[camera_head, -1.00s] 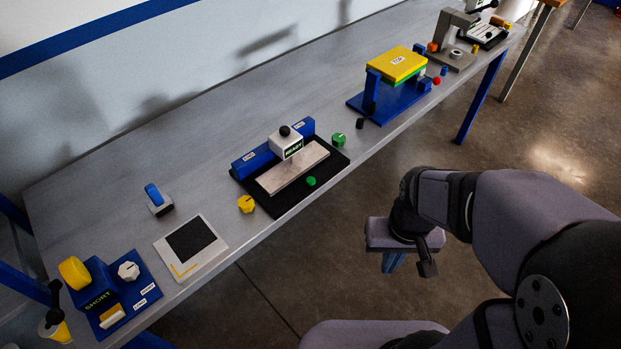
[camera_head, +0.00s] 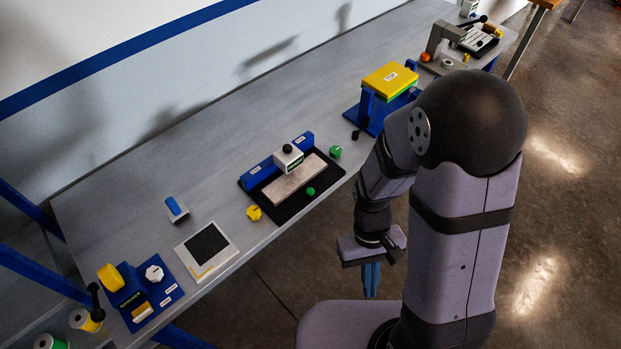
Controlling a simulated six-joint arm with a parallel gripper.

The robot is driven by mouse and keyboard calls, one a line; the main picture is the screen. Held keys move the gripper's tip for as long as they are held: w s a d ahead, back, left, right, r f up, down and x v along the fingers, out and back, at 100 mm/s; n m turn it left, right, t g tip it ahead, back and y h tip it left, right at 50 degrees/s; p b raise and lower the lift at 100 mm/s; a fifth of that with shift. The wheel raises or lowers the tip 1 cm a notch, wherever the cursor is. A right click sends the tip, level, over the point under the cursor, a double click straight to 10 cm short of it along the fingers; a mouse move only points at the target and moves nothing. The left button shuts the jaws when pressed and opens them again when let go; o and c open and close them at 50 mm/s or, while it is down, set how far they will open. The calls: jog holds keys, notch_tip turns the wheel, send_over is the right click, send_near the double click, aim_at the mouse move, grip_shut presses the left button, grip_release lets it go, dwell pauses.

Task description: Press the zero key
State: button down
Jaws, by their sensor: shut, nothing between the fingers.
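I cannot tell which control is the zero key, as the labels are too small to read. Candidates show on several devices: a green button (camera_head: 310,191) at the front of the black plate, a green knob (camera_head: 335,152) at its right end, a yellow knob (camera_head: 254,213) left of it, and a white knob (camera_head: 154,273) on the blue device (camera_head: 138,291) at the left. My gripper (camera_head: 371,294), with blue fingers pointing down, is shut and empty. It hangs off the front of the bench, over the floor, apart from all devices.
The long grey bench (camera_head: 120,190) runs diagonally. On it stand a pad with a black square (camera_head: 207,244), a blue-topped block (camera_head: 176,208), a black plate device with a white carriage (camera_head: 288,158), a yellow-topped press (camera_head: 390,80) and a grey stand (camera_head: 440,40). Spools (camera_head: 86,320) are at lower left.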

jog(key=w+a+f+m+t+p, duration=0.3)
jog(key=w+f, duration=0.1)
jog(key=w, duration=0.4)
notch_tip(320, 180, up, 6)
jog(key=r+m+t+y, duration=0.1)
jog(key=m+t+y, duration=0.65)
jog(key=m, duration=1.35)
send_over(312, 195)
jog(key=t+h, duration=0.2)
jog(key=shift+f, duration=0.25)
jog(key=shift+d+f, duration=0.1)
jog(key=shift+f, duration=0.05)
notch_tip(312, 195, down, 8)
jog(key=b, duration=0.8)
jog(key=shift+f, duration=0.25)
jog(key=shift+f, duration=0.15)
